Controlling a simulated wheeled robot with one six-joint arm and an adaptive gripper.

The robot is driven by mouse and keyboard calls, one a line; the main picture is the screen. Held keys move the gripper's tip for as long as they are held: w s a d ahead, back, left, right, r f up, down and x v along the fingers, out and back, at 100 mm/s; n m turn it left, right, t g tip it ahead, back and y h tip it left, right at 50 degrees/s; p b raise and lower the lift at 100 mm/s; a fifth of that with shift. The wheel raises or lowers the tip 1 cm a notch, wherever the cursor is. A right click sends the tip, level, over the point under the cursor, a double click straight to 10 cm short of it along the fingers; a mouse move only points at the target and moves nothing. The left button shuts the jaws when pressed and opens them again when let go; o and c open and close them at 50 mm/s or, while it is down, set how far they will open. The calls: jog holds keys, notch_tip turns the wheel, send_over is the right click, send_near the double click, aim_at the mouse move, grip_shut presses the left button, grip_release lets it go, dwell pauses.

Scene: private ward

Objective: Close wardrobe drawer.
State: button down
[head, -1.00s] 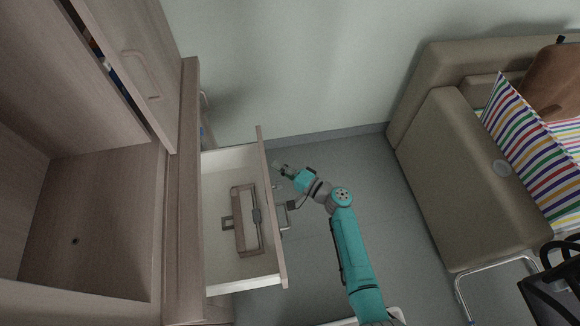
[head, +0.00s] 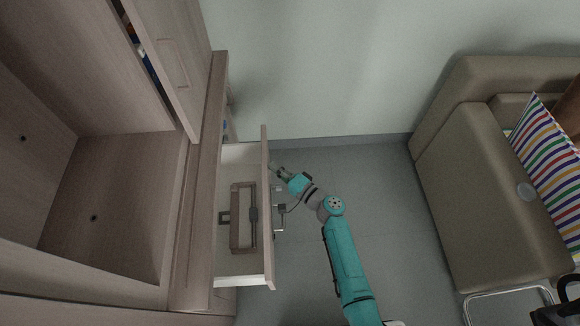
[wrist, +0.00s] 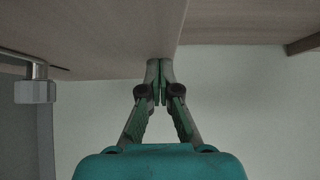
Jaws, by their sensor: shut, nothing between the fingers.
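The wardrobe drawer (head: 230,267) stands partly open, pulled out to the right from the wardrobe (head: 195,230). A brown frame-like object (head: 235,215) lies inside it. The drawer's front panel (head: 267,240) faces right and has a metal handle (head: 281,218) outside. My gripper (head: 274,168) is at the outer side of this panel, toward its far end. In the wrist view my gripper (wrist: 160,70) is shut and empty, its fingertips at the edge of a wooden panel (wrist: 100,35). They appear to touch it. A metal handle (wrist: 36,85) shows at left.
A wardrobe door (head: 165,65) above stands ajar with a handle. A beige sofa (head: 465,190) with a striped cloth (head: 548,150) stands at the right. The grey floor (head: 385,230) between drawer and sofa is clear apart from my arm.

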jog(key=a, duration=1.6)
